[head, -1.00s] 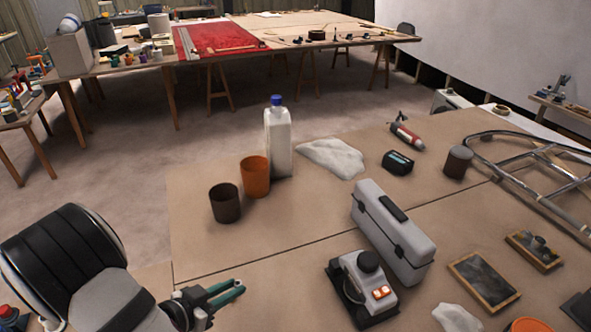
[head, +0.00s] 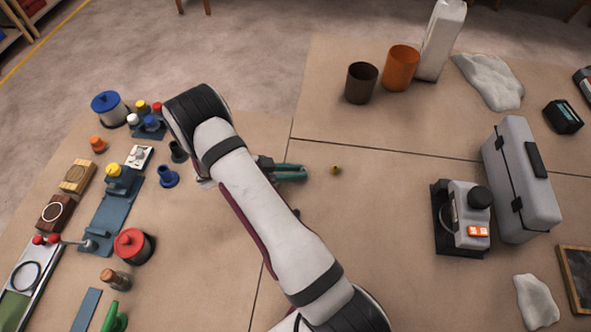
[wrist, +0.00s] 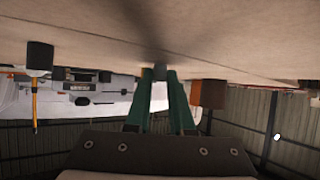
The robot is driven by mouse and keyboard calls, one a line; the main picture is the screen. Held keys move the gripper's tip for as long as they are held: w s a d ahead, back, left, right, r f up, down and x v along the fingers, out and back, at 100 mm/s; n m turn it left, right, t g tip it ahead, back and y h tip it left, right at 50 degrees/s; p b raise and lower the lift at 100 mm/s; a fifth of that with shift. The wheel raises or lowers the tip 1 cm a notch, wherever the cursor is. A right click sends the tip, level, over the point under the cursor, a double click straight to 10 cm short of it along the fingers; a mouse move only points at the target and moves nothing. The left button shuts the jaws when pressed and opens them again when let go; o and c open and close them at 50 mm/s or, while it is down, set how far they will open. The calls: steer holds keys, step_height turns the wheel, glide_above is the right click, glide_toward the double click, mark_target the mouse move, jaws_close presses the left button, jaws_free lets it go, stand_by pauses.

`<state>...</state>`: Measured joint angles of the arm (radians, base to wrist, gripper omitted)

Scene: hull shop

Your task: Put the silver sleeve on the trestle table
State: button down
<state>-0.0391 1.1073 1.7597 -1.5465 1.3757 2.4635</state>
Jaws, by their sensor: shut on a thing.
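My gripper (head: 303,172) has green fingers and is low over the brown tabletop (head: 390,225) in the head view. In the wrist view my gripper (wrist: 160,76) is shut on a small grey piece, which looks like the silver sleeve (wrist: 160,70), at its fingertips. Only parts of legs of a far table (head: 194,5) show at the top of the head view.
A small brass piece (head: 335,170) lies just right of my fingertips. A dark cup (head: 361,83), an orange cup (head: 401,68) and a white bottle (head: 440,40) stand behind. A sander (head: 463,218) and grey case (head: 522,180) stand right. Several small items crowd the left.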

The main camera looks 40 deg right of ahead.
steer(key=shift+f, duration=0.1)
steer(key=c, duration=0.8)
jaws_free()
steer(key=v, duration=1.2)
steer(key=shift+s+r, duration=0.1)
steer(key=shift+r, duration=0.2)
steer(key=s+a+r+n+y, duration=0.3)
steer(key=s+r+n+y, duration=0.4)
steer(key=s+r, duration=0.6)
steer(key=s+a+r+n+t+y, duration=0.1)
steer(key=s+a+n+y, duration=0.1)
steer(key=s, duration=0.1)
steer(key=s+a+n+t+y, duration=0.1)
steer(key=s+a+n+y, duration=0.1)
steer(key=s+a+n, duration=0.1)
steer(key=s+a+r+n+y, duration=0.1)
steer(key=s+a+n+y, duration=0.1)
steer(key=s+a+n, duration=0.1)
steer(key=shift+s+r+t+y, duration=0.3)
steer(key=shift+s+r+t, duration=0.1)
steer(key=shift+s, duration=0.3)
